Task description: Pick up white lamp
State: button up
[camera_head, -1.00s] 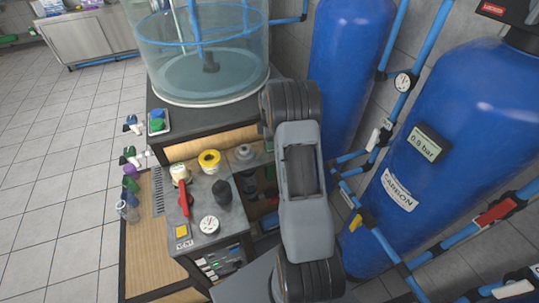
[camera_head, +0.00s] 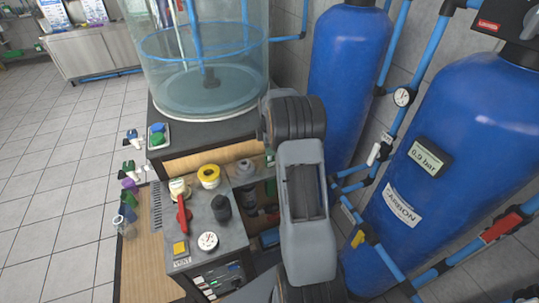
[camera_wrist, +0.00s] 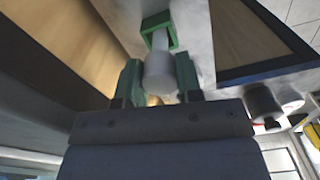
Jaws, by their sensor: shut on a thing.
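In the wrist view, my gripper (camera_wrist: 158,82) has its two green fingers on either side of a white, rounded cylinder (camera_wrist: 160,77), which looks like the white lamp. It is shut on this piece. A green square frame (camera_wrist: 158,33) sits just beyond the cylinder on a paler stem. In the head view, my grey arm reaches down at the middle, and the gripper and what it holds are not visible there. A cream-white round piece (camera_head: 178,189) stands on the grey control box (camera_head: 222,235), left of a yellow ring (camera_head: 209,175).
The control box also carries a red lever (camera_head: 183,214), a dark knob (camera_head: 221,208) and a gauge (camera_head: 208,241). A clear tank (camera_head: 205,75) stands behind. Blue cylinders (camera_head: 350,80) and pipes crowd the right. Open tiled floor (camera_head: 60,190) lies left.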

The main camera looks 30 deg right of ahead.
notch_tip(320, 180, up, 24)
jog(key=b, duration=0.1)
jog(key=shift+r, duration=0.15)
dwell(0.3)
jog(key=w+a+n+p, duration=0.15)
jog(key=a+p, duration=0.25)
jog(key=a, duration=0.6)
jog(key=shift+m, duration=0.75)
jog(key=f+b, duration=0.2)
jog(key=f, duration=0.1)
jog(key=f+b, duration=0.1)
jog(key=f, duration=0.1)
jog(key=shift+w+a+b, duration=0.15)
jog(key=shift+w+b, duration=0.15)
jog(key=shift+b, duration=0.05)
jog(key=shift+p, duration=0.5)
